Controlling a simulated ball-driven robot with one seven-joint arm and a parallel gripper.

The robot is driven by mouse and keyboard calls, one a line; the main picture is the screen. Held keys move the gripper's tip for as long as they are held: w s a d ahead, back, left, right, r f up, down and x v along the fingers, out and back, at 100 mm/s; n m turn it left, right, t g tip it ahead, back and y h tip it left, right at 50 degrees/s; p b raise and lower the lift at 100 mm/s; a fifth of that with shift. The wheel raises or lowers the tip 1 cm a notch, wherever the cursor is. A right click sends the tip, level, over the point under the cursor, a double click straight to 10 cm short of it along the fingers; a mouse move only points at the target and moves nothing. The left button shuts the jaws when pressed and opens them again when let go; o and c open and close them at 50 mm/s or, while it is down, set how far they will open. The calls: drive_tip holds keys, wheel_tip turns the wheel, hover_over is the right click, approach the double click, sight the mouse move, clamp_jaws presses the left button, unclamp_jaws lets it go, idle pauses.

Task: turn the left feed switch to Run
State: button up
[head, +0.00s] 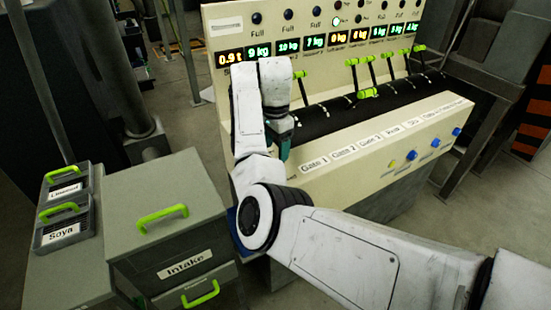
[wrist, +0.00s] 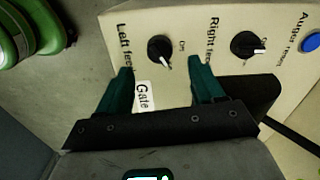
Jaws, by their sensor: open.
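The left feed switch (wrist: 160,49) is a black round knob on a cream panel in the wrist view, beside the print "Left fee...". Its white pointer mark faces the bottom of the picture, slightly right. Small print, apparently "Off", is to its right; I see no readable "Run". My gripper (wrist: 161,72) is open, with its two teal fingers apart on either side below the knob; I see no contact. In the head view, my gripper (head: 282,142) hangs at the console front, and I cannot make out the switch there.
The right feed knob (wrist: 246,44) and a blue button (wrist: 312,41) are to the right. A "Gate" label (wrist: 142,95) shows between my fingers. The cream console (head: 340,165) carries green-handled levers (head: 368,93). A grey Intake cabinet (head: 155,235) stands left of my arm.

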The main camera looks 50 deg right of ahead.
wheel_tip(320, 180, up, 5)
drive_tip(key=shift+f, duration=0.1)
idle(0.7)
